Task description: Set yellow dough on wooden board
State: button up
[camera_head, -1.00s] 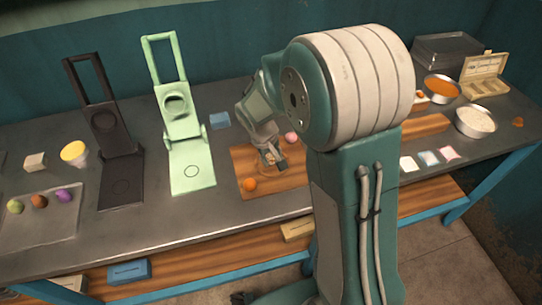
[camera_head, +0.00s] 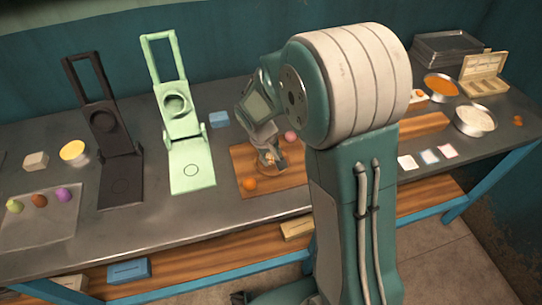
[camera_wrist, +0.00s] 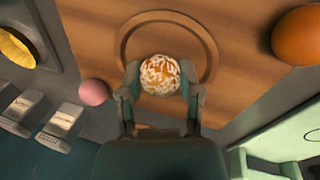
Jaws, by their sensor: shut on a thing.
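The ball sits between the fingertips, in front of a ring groove in the wooden board (camera_wrist: 240,40). I cannot tell whether the ball touches the board. In the head view my gripper (camera_head: 271,157) is low over the wooden board (camera_head: 290,179), and the held ball is mostly hidden. An orange ball (camera_head: 249,184) lies near the board's front left. A pink ball (camera_head: 291,136) is near its back right.
A green press (camera_head: 192,165) and a black press (camera_head: 120,180) stand left of the board. A blue block (camera_head: 219,119) is behind it. A tray (camera_head: 40,218) with several coloured balls is far left. Bowls and white cards are at right. My arm hides the middle.

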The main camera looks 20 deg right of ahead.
jog(key=shift+s+f, duration=0.1)
jog(key=shift+f, duration=0.2)
dwell(0.6)
jog(key=o, duration=1)
jog(key=shift+f, duration=0.1)
jog(key=shift+o, duration=1.1)
jog(key=shift+d+v, duration=0.25)
jog(key=shift+v, duration=0.85)
jog(key=shift+d+v, duration=0.25)
jog(key=shift+v, duration=0.8)
jog(key=shift+d+v, duration=0.25)
jog(key=shift+v, duration=0.85)
jog(key=shift+w+r, duration=0.25)
jog(key=shift+r, duration=0.25)
